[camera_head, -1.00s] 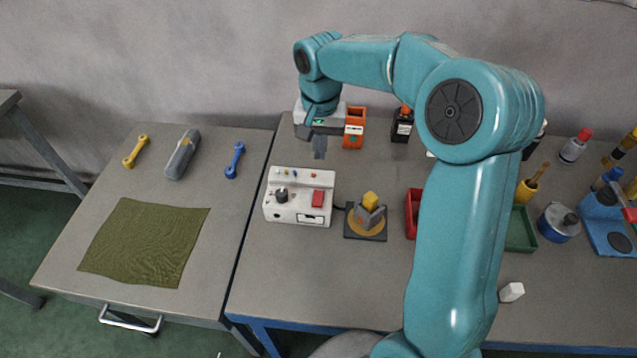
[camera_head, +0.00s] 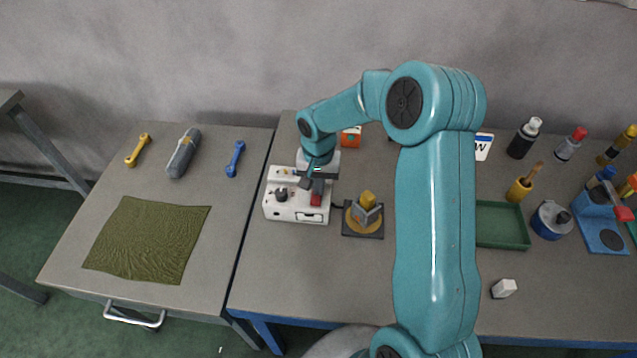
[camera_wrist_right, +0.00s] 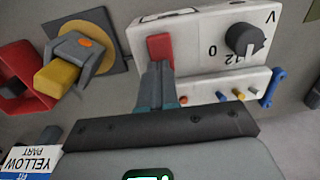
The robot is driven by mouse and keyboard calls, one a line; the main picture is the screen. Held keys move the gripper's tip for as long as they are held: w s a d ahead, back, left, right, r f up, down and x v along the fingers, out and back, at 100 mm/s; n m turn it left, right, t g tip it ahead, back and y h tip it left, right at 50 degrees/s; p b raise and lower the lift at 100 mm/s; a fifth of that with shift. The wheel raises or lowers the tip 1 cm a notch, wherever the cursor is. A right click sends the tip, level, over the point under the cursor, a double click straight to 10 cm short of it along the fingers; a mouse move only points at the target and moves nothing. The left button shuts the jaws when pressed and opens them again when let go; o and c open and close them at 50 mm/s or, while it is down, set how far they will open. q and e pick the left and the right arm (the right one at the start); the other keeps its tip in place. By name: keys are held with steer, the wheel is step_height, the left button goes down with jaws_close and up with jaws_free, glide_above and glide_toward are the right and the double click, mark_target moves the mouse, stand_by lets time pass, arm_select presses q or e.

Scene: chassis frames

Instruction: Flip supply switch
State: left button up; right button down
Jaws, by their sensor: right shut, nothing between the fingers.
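The white supply box (camera_head: 283,212) stands on the right-hand table, left of my right arm. It has a black knob (camera_head: 281,195) and a red switch (camera_head: 316,199). My right gripper (camera_head: 312,187) is shut with nothing in it, at the box's top by the red switch. In the right wrist view the fingertips (camera_wrist_right: 159,66) are at the edge of the red switch (camera_wrist_right: 160,48). I cannot tell whether they touch it. The black knob (camera_wrist_right: 245,40) is beside it, near a "0" and "12" scale. My left gripper is not in view.
A grey clamp with a yellow part on a round base (camera_head: 363,218) stands just right of the box. An orange bin (camera_head: 351,137) is behind. A green tray (camera_head: 502,225) and a white block (camera_head: 504,288) lie right of my arm. The front table area is clear.

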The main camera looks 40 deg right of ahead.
steer(key=shift+s+r, duration=0.15)
steer(key=shift+s, duration=0.05)
steer(key=shift+a, duration=0.2)
steer(key=shift+s+a+r+b, duration=0.2)
steer(key=shift+s+a+b, duration=0.15)
steer(key=shift+s+a, duration=0.1)
steer(key=shift+w, duration=0.1)
steer(key=shift+f, duration=0.1)
